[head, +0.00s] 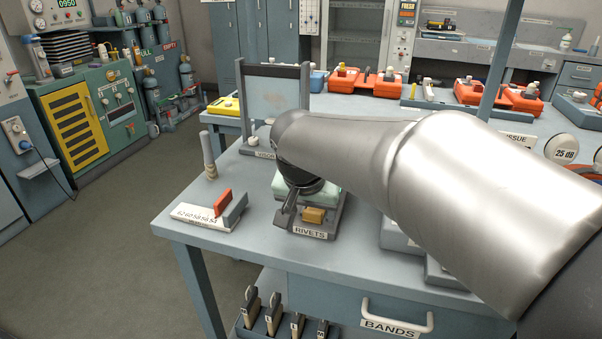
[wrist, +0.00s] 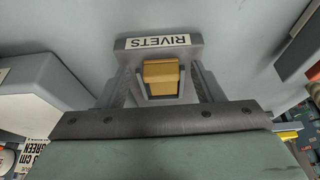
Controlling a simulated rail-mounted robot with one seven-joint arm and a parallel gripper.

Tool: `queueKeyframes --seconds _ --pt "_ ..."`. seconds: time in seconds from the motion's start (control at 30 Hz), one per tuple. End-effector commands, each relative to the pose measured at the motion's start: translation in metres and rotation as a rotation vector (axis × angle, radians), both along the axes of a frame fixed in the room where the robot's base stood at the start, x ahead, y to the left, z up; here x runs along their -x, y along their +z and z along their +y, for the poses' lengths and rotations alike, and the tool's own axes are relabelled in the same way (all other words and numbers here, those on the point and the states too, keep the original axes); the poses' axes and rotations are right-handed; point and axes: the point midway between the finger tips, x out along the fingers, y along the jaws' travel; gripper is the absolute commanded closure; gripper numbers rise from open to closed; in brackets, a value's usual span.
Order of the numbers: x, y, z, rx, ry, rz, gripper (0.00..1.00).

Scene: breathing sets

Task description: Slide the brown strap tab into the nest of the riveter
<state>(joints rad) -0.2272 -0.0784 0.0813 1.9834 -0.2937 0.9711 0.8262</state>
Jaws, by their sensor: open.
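The riveter, a grey device labelled RIVETS (head: 310,234), sits on the bench; in the wrist view its label (wrist: 158,42) appears upside down. A small tan-brown block (head: 314,215), seemingly the strap tab, is at the riveter just behind the label. It also shows in the wrist view (wrist: 161,70), with a dark grey U-shaped edge around its lower end. My gripper (head: 296,212) is low over the riveter, and in the wrist view its open fingers (wrist: 163,92) stand on either side of the block. I cannot tell whether they touch it. The nest is not clearly visible.
A white numbered gauge (head: 196,217) with red and grey blocks lies to the left, near an upright grey cylinder (head: 208,155). A framed panel (head: 276,92) stands behind. A rack of bands (head: 284,322) is below the bench. My arm covers the bench's right side.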

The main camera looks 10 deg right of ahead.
Motion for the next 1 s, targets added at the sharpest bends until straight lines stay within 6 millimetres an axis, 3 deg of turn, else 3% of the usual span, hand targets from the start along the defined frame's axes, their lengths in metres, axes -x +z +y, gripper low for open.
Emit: queueKeyframes --seconds 0.03,0.6,0.8,1.0 --pt "-0.007 0.020 -0.006 -0.004 -0.016 -0.033 0.39" --pt "0.052 0.145 0.021 -0.002 -0.002 -0.041 0.39" --pt "0.063 0.161 0.026 0.000 0.001 -0.031 0.39" --pt "0.067 0.164 0.028 0.000 0.003 -0.026 0.39"
